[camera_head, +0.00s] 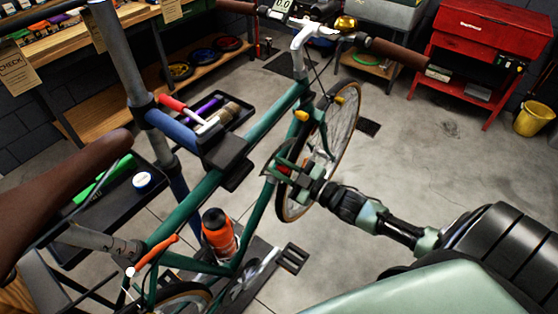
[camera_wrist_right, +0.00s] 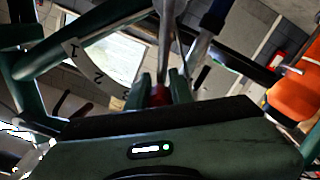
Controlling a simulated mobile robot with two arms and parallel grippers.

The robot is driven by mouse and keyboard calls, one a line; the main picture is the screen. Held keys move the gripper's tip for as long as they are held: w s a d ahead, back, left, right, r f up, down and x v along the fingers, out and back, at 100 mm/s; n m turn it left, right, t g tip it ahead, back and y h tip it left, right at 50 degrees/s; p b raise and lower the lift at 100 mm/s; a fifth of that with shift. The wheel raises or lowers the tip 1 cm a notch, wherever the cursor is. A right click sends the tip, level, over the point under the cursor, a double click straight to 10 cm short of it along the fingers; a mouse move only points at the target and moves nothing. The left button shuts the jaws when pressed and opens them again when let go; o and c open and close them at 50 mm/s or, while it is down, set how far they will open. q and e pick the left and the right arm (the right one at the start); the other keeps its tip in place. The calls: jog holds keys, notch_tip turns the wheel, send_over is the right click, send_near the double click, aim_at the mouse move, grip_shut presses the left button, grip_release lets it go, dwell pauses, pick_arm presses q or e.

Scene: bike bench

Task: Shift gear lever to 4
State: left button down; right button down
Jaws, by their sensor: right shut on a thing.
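The gear lever is a metal rod (camera_wrist_right: 168,35) with a red knob (camera_wrist_right: 159,95) at its end. A pale gear plate (camera_wrist_right: 100,65) beside it shows 1, 2 and part of what looks like a 3; no 4 can be seen. My right gripper (camera_wrist_right: 161,90) is shut on the red knob, one finger on each side. In the head view my right gripper (camera_head: 287,172) reaches in from the right to the green bike frame (camera_head: 190,205), near the front wheel. The lever is mostly hidden there. My left gripper is not in view.
The front wheel (camera_head: 338,115) is close behind my right gripper. An orange bottle (camera_head: 218,236) sits in the frame. A clamp (camera_head: 225,148) on a stand holds the bike, with a tool tray (camera_head: 232,125) behind it. Floor (camera_head: 425,150) to the right is clear.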

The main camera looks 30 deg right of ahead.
aim_at(289, 173)
jog(key=c, duration=1.3)
grip_release()
jog(key=shift+o, duration=0.2)
jog(key=b+v, duration=0.1)
jog(key=v, duration=0.5)
jog(key=shift+s+d+f, duration=0.1)
jog(key=shift+s+d, duration=0.05)
jog(key=shift+s, duration=0.15)
jog(key=shift+s+d, duration=0.25)
jog(key=shift+s, duration=0.25)
